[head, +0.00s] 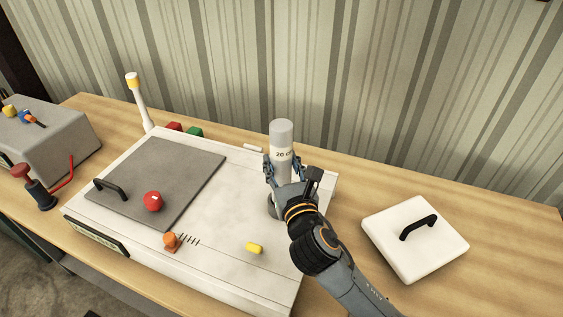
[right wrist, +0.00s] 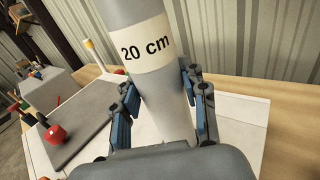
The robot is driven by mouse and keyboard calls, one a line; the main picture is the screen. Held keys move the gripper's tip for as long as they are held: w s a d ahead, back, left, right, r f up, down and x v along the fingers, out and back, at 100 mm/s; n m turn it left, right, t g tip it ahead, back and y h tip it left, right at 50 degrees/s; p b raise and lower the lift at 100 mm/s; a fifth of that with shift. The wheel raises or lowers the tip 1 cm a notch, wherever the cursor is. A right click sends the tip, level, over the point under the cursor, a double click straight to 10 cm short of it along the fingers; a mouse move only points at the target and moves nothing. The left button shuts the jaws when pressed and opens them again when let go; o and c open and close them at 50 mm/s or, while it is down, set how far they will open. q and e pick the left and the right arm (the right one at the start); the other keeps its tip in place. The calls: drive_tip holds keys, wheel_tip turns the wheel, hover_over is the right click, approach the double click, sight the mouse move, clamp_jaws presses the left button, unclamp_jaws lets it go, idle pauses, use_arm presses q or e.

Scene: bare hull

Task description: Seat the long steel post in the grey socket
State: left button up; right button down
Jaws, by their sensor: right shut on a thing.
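The long steel post (head: 281,133) stands upright in the head view, a grey cylinder with a "20 cm" label. It also fills the middle of the right wrist view (right wrist: 167,90). My right gripper (head: 282,172) is shut on the post below the label, with fingers on both sides of it. My left gripper is not in view.
The white unit (head: 225,215) carries a dark grey plate (head: 175,180), a red knob (head: 153,201), an orange knob (head: 170,240) and a yellow piece (head: 254,247). A white lid (head: 415,255) with a black handle lies on the wooden bench (head: 500,225) at the right.

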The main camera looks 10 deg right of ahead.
sight(281, 178)
drive_tip(key=shift+f+b, duration=1.2)
drive_tip(key=shift+f, duration=0.8)
idle(1.0)
drive_tip(key=c, duration=0.7)
unclamp_jaws()
drive_tip(key=shift+o, duration=0.3)
drive_tip(key=shift+s+f, duration=0.1)
drive_tip(key=shift+f, duration=0.1)
drive_tip(key=s, duration=1.2)
drive_tip(key=shift+d+r, duration=0.15)
drive_tip(key=shift+d, duration=0.05)
